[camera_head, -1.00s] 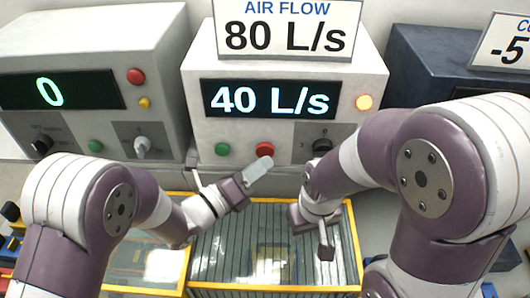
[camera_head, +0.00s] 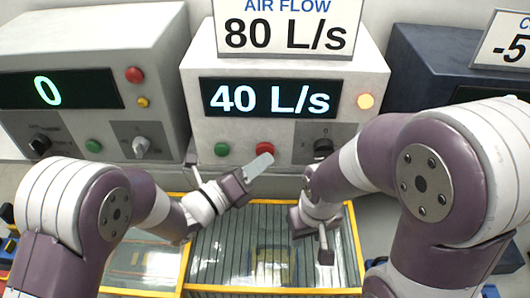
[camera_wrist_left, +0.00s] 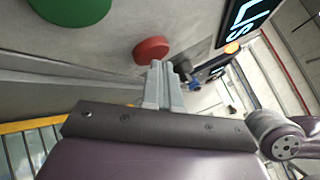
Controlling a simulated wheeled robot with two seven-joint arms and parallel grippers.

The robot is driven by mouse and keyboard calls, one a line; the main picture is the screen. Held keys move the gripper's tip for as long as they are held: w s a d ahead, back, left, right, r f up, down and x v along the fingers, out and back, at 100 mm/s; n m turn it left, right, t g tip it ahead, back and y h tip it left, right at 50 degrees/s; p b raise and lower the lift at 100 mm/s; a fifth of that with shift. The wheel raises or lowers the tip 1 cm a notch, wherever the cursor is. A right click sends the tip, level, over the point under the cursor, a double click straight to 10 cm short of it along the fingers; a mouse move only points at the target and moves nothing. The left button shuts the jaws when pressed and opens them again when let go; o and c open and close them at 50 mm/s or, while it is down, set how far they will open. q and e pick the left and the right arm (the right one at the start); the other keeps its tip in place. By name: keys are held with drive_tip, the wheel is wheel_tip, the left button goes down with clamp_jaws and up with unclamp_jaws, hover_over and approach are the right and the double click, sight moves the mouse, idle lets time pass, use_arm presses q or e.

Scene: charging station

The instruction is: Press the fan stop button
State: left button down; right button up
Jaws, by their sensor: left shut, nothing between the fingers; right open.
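The fan unit (camera_head: 285,70) is the middle white box, with a display reading 40 L/s. Its front has a green button (camera_head: 222,149), a red button (camera_head: 265,149) and a dark knob (camera_head: 323,147). My left gripper (camera_head: 262,163) is shut and empty, its fingertips just below the red button. In the left wrist view the red button (camera_wrist_left: 151,50) stands just beyond the shut fingertips (camera_wrist_left: 157,68); whether they touch it I cannot tell. The green button (camera_wrist_left: 72,8) is at the upper left there. My right gripper (camera_head: 325,245) is open, lower down over the glass-topped case.
A sign (camera_head: 288,27) reading AIR FLOW 80 L/s stands on the unit. An orange lamp (camera_head: 365,101) is lit on it. A similar box (camera_head: 90,75) showing 0 stands left; a dark box (camera_head: 430,65) stands right. A yellow-framed case (camera_head: 356,255) lies below.

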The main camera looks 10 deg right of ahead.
use_arm(q)
drive_tip(key=shift+w, duration=0.1)
use_arm(e)
drive_tip(key=shift+f, duration=0.1)
idle(0.3)
drive_tip(key=shift+f+b, duration=0.4)
drive_tip(key=shift+b, duration=0.05)
use_arm(q)
drive_tip(key=shift+s+a, duration=0.2)
drive_tip(key=shift+s, duration=0.55)
use_arm(e)
drive_tip(key=shift+f, duration=0.15)
drive_tip(key=shift+f+b, duration=0.45)
drive_tip(key=shift+b, duration=0.15)
use_arm(q)
drive_tip(key=s, duration=0.2)
drive_tip(key=s+a, duration=0.1)
drive_tip(key=s, duration=0.1)
drive_tip(key=shift+s+a, duration=0.2)
drive_tip(key=shift+s, duration=0.2)
